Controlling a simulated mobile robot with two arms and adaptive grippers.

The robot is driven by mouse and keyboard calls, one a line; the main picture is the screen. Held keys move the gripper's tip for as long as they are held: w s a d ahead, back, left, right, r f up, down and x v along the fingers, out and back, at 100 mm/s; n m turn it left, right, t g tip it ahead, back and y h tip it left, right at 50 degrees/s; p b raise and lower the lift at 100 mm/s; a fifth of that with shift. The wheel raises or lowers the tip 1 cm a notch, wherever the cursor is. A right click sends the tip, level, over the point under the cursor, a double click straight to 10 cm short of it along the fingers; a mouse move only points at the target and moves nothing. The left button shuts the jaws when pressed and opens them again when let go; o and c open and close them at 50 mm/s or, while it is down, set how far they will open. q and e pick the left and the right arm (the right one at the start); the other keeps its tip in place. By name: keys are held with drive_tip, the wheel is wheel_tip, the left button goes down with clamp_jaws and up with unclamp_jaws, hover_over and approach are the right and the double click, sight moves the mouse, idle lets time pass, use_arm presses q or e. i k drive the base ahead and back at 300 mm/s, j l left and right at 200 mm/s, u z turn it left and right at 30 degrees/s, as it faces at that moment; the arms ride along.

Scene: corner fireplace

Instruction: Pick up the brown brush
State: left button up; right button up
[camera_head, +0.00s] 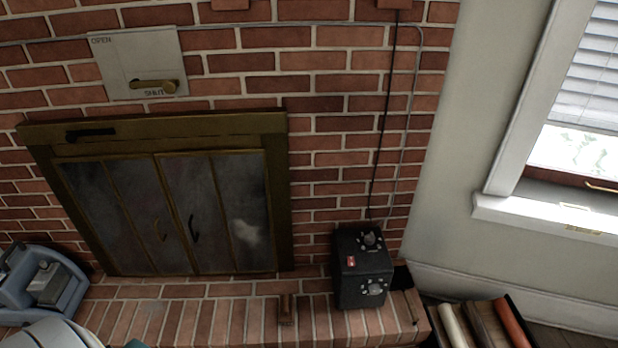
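A small brown object (286,310), likely the brown brush, stands on the brick hearth (235,317) near the front edge, left of a black box. It looks narrow and upright, and it is too small to make out bristles. Nothing is seen touching the brown object.
A black control box (362,268) with knobs stands on the hearth. Glass fireplace doors (165,212) are shut behind. A blue-grey device (45,284) is at the left. A dark crate (518,312) holding long items is at the lower right, below a window.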

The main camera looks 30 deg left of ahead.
sight(286, 300)
drive_tip(key=k+u, duration=0.1)
drive_tip(key=u, duration=1)
